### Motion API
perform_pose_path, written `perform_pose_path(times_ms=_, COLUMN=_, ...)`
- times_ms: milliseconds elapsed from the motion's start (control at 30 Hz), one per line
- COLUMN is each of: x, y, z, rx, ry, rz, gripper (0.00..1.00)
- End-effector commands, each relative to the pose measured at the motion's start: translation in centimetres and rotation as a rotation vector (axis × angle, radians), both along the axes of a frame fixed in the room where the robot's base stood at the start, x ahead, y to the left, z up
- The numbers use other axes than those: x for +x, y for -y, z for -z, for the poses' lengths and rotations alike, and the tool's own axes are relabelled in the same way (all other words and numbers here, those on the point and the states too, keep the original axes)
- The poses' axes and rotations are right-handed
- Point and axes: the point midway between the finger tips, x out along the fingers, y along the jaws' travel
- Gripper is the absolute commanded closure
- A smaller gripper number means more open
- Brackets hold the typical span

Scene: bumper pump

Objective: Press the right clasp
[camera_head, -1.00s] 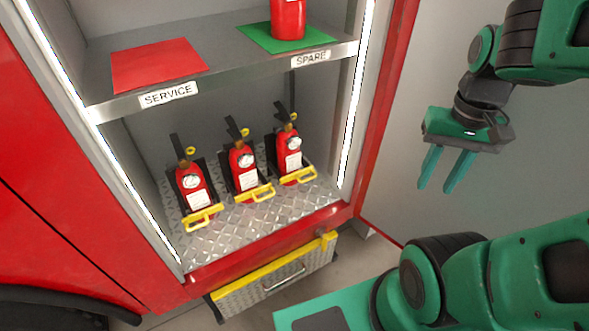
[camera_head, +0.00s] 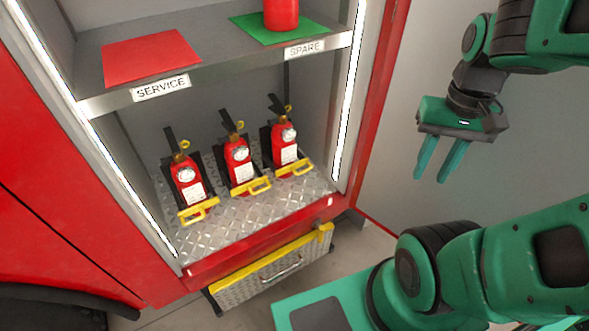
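Three small red extinguishers stand in black brackets on the locker floor, each with a yellow clasp at its front. The right clasp (camera_head: 294,170) crosses the front of the right extinguisher (camera_head: 285,142). The middle clasp (camera_head: 250,187) and the left clasp (camera_head: 198,210) sit in front of the middle extinguisher (camera_head: 238,162) and the left extinguisher (camera_head: 187,184). My gripper (camera_head: 440,162) is open and empty. It hangs in the air to the right of the locker, fingers pointing down, apart from the clasps.
A shelf (camera_head: 215,68) above holds a red mat (camera_head: 152,56) over the SERVICE label and a green mat (camera_head: 285,35) with a red cylinder (camera_head: 281,14) on it. The locker's red right frame (camera_head: 375,110) stands between my gripper and the clasps. A yellow-edged step (camera_head: 270,270) juts out below.

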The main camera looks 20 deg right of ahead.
Motion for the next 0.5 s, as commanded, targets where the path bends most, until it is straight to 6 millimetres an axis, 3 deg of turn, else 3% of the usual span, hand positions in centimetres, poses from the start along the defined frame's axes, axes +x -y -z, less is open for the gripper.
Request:
perform_pose_path(times_ms=33, x=-0.2, y=0.0, z=-0.1, rx=-0.001, ry=0.004, rz=-0.004, gripper=0.84)
perform_pose_path(times_ms=100, x=-0.5, y=-0.2, z=-0.6, rx=-0.009, ry=0.027, rz=-0.023, gripper=1.00)
perform_pose_path(times_ms=167, x=0.6, y=-0.4, z=-0.6, rx=-0.025, ry=0.049, rz=-0.059, gripper=1.00)
perform_pose_path(times_ms=267, x=4.3, y=-1.6, z=-0.7, rx=-0.062, ry=0.113, rz=-0.164, gripper=1.00)
perform_pose_path(times_ms=400, x=11.7, y=-5.4, z=-0.7, rx=-0.109, ry=0.245, rz=-0.345, gripper=1.00)
perform_pose_path(times_ms=500, x=15.9, y=-8.1, z=-0.3, rx=-0.116, ry=0.313, rz=-0.412, gripper=1.00)
